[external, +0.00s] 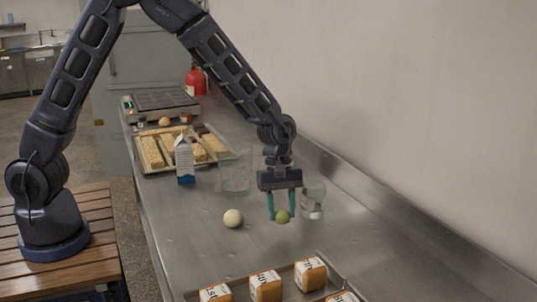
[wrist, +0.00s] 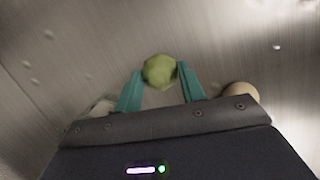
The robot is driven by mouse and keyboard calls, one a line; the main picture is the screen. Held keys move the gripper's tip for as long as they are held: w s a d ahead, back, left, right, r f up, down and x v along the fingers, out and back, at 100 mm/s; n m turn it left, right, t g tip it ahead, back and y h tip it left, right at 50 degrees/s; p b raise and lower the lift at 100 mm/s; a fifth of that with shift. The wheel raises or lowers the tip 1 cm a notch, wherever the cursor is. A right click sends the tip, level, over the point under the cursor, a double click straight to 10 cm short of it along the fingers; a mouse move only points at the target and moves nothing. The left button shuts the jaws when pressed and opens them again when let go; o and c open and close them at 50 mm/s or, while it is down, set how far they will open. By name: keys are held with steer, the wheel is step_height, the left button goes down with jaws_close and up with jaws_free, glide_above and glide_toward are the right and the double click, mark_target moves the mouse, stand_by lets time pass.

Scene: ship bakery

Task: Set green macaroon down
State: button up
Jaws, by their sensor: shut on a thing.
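The green macaroon (external: 282,216) is a small round green piece between the teal fingertips of my gripper (external: 283,214). In the wrist view the macaroon (wrist: 159,71) sits between the two fingertips (wrist: 160,78), and my gripper is shut on it. My gripper points down, low over the steel counter (external: 200,257). Whether the macaroon touches the counter, I cannot tell.
A cream ball (external: 233,218) lies left of my gripper. A clear glass (external: 313,203) stands close on its right, and a larger clear container (external: 235,172) behind left. A carton (external: 184,160) and a tray of loaves (external: 150,168) are farther back. Labelled packages (external: 266,286) stand in front.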

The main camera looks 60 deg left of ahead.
mark_target(281, 221)
steer(key=shift+f, duration=1.8)
steer(key=shift+f, duration=0.15)
steer(key=o, duration=0.7)
